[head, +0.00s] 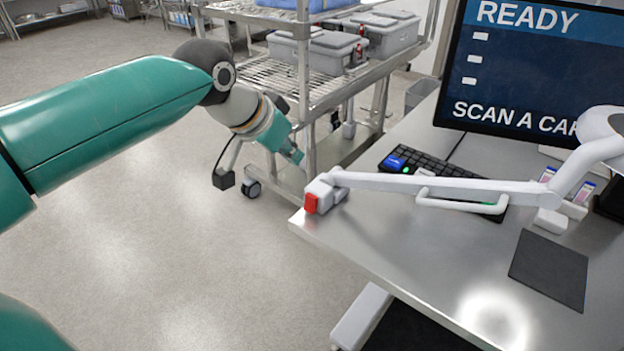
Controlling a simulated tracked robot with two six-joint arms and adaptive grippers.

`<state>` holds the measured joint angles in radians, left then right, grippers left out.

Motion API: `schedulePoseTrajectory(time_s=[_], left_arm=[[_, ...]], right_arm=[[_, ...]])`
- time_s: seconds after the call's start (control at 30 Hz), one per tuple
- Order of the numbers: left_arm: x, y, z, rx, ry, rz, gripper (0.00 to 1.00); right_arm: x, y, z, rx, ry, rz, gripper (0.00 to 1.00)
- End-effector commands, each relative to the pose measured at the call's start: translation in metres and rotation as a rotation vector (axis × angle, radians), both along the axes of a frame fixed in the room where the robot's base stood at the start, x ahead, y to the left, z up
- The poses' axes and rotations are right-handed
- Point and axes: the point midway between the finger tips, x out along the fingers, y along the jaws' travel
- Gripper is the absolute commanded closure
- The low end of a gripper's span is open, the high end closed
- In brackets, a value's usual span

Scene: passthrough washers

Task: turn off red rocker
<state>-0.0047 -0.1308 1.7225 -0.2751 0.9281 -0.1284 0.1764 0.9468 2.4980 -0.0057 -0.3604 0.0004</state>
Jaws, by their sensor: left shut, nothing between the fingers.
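The red rocker (311,204) is on the end face of a small light-grey box (324,190) at the near-left corner of the metal table. Which way the rocker is tipped is too small to tell. My left gripper (297,156) is beyond and above the red rocker, a short way up and left in the picture, apart from it. Its fingers are shut and empty, pointing down to the right. My right gripper is not in view.
A keyboard (435,165), a dark mat (549,268) and a monitor (530,70) are on the table. A wheeled rack (305,85) stands behind my left gripper. The floor at left is clear.

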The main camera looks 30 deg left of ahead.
Motion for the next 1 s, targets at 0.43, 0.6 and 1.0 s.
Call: schedulePoseTrajectory(time_s=[0.43, 0.6, 1.0], left_arm=[[-0.008, 0.013, -0.004, 0.0, 0.002, 0.034, 1.0], [0.002, 0.013, -0.019, 0.0, 0.003, 0.036, 1.0], [0.047, 0.009, -0.083, -0.001, 0.005, 0.037, 1.0]], right_arm=[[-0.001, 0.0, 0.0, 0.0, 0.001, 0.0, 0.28], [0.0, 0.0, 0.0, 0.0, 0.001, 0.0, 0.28], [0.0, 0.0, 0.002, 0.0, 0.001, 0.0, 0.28]])
